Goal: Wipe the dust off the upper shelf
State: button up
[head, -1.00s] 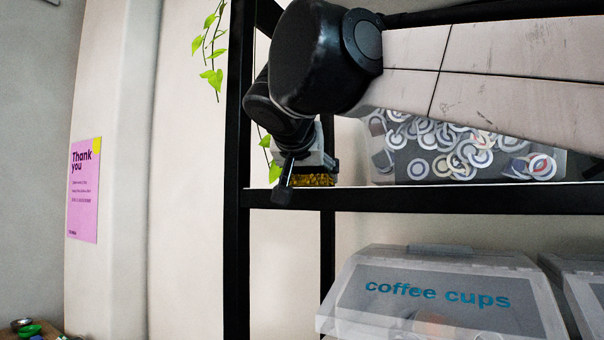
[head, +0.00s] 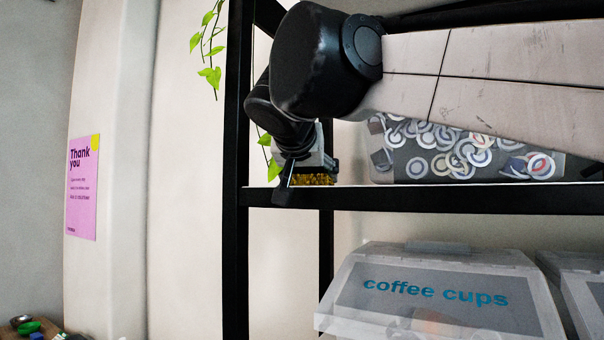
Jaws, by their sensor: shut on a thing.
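The upper shelf (head: 440,197) is a white board with a black front edge in a black metal rack. My gripper (head: 300,177) is at its left end, close above the board and partly hidden by my own arm. It is shut on a brush (head: 313,179) with yellow-brown bristles. The bristles are at the shelf surface; I cannot tell whether they touch it. No dust can be made out on the visible part of the shelf.
A clear bin (head: 440,165) of round lids stands on the same shelf, right of my gripper. Below is a lidded "coffee cups" box (head: 435,292). A rack post (head: 236,200) is just left of my gripper. A green plant (head: 211,75) hangs behind.

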jog(key=shift+s+a+f, duration=0.1)
jog(key=shift+s+a, duration=0.15)
jog(key=shift+s, duration=0.25)
jog(key=shift+s+a, duration=0.2)
jog(key=shift+s, duration=0.25)
jog(key=shift+w, duration=0.15)
jog(key=shift+w+d+p, duration=0.3)
jog(key=shift+w+d, duration=0.05)
jog(key=shift+w, duration=0.25)
jog(key=shift+w+d+p, duration=0.3)
jog(key=shift+w+d, duration=0.05)
jog(key=shift+w, duration=0.25)
jog(key=shift+s+a, duration=0.35)
jog(key=shift+s, duration=0.35)
jog(key=shift+s+a, duration=0.35)
jog(key=shift+s, duration=0.3)
jog(key=shift+w+d, duration=0.1)
jog(key=shift+w, duration=0.05)
